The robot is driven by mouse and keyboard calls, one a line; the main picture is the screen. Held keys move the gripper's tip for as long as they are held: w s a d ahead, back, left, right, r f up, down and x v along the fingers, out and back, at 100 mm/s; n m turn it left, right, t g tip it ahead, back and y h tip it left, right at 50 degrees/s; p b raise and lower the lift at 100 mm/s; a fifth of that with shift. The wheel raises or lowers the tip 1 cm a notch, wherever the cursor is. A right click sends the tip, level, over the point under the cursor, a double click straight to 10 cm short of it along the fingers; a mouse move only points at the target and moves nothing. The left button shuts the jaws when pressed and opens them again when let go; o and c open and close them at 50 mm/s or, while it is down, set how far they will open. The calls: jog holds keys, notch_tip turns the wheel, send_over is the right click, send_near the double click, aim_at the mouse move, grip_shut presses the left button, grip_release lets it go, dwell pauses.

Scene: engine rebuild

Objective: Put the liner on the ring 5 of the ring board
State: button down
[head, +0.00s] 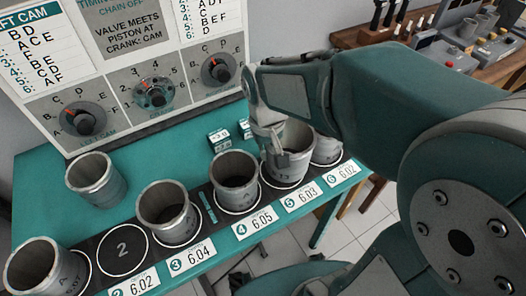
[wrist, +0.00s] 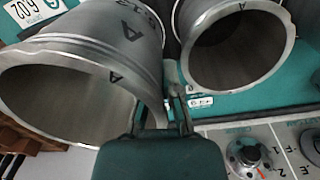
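The liner (head: 288,168) is a grey metal cylinder with an open top, marked A. It stands upright over ring 5 of the ring board (head: 84,243), and part of that white ring shows around its base. My gripper (head: 268,140) is at its left rim. In the wrist view, the liner (wrist: 120,35) fills the left, and my gripper (wrist: 165,112) has its fingers close about the near wall. The fingers seem shut on that wall. The liner on ring 4 (head: 236,190) stands just to the left, and also shows in the wrist view (wrist: 272,75).
Ring 2 (head: 122,250) is bare. Other liners stand on ring 3 (head: 166,222), at the far left (head: 70,275), and on the table behind the board (head: 105,190). A grey round shape (head: 328,153) at ring 6 is partly hidden. The control panel (head: 118,95) stands behind.

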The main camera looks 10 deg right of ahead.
jog(key=shift+w+d+f, duration=0.1)
jog(key=shift+w+f, duration=0.55)
jog(key=shift+f, duration=0.6)
jog(key=shift+w+f, duration=0.6)
jog(key=shift+f, duration=0.65)
jog(key=shift+w+d+f, duration=0.1)
jog(key=shift+w+f, duration=0.55)
jog(key=shift+f, duration=0.6)
jog(key=shift+f, duration=0.1)
jog(key=c, duration=0.8)
grip_release()
